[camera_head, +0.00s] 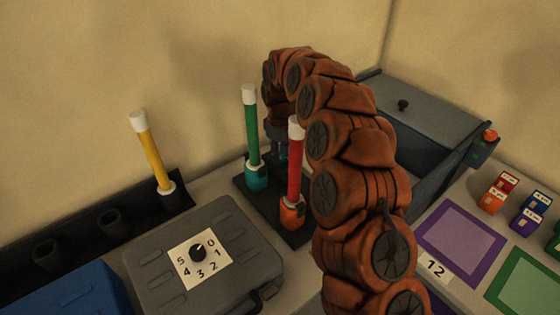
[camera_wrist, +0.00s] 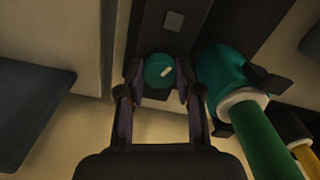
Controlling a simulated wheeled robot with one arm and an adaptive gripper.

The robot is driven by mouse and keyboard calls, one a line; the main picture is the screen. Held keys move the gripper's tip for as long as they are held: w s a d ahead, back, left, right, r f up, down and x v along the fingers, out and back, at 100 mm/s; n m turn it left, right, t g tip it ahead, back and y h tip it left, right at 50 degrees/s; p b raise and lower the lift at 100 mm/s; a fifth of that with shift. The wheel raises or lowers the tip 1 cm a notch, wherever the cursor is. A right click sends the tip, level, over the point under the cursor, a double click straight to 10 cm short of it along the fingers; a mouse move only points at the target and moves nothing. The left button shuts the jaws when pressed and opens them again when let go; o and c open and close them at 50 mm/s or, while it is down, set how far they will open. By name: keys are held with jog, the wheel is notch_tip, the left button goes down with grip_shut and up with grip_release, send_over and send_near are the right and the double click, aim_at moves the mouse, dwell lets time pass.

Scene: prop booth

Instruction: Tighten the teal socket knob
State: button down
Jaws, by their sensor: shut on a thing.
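The teal knob (camera_wrist: 158,72) is a small round cap with a white mark, in the wrist view. My gripper (camera_wrist: 160,82) is shut on it, one finger on each side. Beside it, to the right, is the teal socket (camera_wrist: 222,75), holding a green rod (camera_wrist: 262,140). In the head view the teal socket (camera_head: 257,178) stands on a dark base, its green rod (camera_head: 251,128) upright with a white top. There my gripper (camera_head: 282,152) is partly hidden behind the red rod (camera_head: 295,165), and the knob is hidden.
The red rod stands in an orange socket (camera_head: 292,214) close in front of my gripper. A yellow rod (camera_head: 152,152) stands in a dark rack at left. A grey case (camera_head: 150,252) with a numbered dial lies in front. A dark grey box (camera_head: 425,115) stands behind right.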

jog(key=m+b, duration=0.3)
jog(key=m, duration=0.2)
jog(key=shift+f+m+b, duration=0.2)
jog(key=shift+m+b, duration=0.1)
jog(key=shift+b, duration=0.1)
jog(key=shift+r+m+b, duration=0.2)
jog(key=shift+m+b, duration=0.85)
jog(key=shift+m, duration=1.15)
jog(key=c, duration=0.8)
grip_release()
jog(key=shift+o, duration=0.2)
jog(key=shift+r, duration=0.1)
notch_tip(320, 180, up, 12)
